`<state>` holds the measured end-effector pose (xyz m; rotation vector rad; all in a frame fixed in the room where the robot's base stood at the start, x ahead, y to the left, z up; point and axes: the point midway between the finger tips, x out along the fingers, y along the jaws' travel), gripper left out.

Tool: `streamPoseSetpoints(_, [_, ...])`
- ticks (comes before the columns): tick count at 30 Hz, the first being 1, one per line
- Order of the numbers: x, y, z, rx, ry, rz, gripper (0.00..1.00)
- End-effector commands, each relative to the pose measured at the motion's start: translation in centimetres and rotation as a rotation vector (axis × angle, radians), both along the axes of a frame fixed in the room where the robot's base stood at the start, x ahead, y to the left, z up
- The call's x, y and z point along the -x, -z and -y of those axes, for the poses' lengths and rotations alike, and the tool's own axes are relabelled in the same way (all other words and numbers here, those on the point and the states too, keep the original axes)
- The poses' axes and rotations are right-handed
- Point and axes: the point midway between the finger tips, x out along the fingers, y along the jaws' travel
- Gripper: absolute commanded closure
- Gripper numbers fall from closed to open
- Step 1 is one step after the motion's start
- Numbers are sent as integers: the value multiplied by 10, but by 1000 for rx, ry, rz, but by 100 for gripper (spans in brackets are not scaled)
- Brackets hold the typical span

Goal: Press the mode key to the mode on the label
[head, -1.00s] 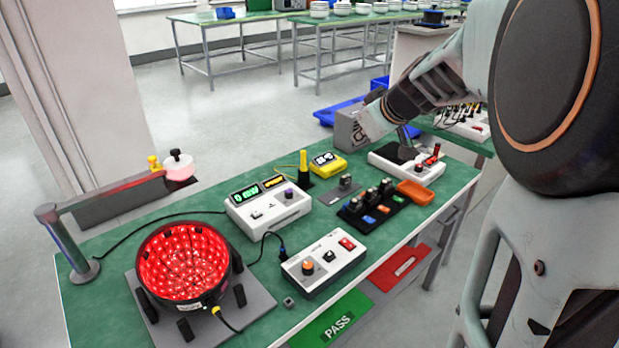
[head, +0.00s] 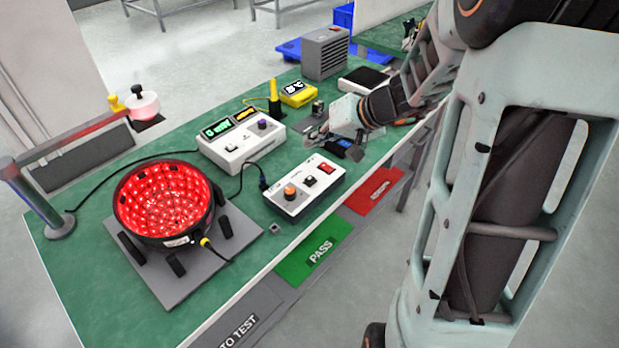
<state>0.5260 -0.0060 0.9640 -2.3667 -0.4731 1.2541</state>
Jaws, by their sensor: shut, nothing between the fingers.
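A white instrument (head: 243,155) stands mid-table with a green display (head: 215,129) and an amber display (head: 246,114). Its face carries a small key (head: 232,148) and a purple knob (head: 263,124). The display text is too small to read surely. A lower white box (head: 305,200) in front has an orange knob (head: 290,193), a dark button (head: 310,181) and a red switch (head: 327,167). I cannot tell which control is the mode key, and I make out no mode label. My gripper (head: 325,140) is shut and empty, right of the instrument and behind the white box.
A red-lit round lamp fixture (head: 212,225) stands on a grey plate at left. A yellow meter (head: 299,94), a yellow-topped post (head: 274,97) and a grey vented box (head: 326,52) are behind. Green PASS (head: 312,255) and red (head: 375,191) trays hang at the front edge.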

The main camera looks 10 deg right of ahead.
Motion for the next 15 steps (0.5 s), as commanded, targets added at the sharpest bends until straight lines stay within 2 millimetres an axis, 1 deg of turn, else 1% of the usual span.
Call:
streamPoseSetpoints(4, [0, 4, 0, 1, -1, -1, 100])
streamPoseSetpoints(7, [0, 13, 0, 2, -1, -1, 100])
streamPoseSetpoints(15, [0, 53, 0, 1, -1, -2, 100])
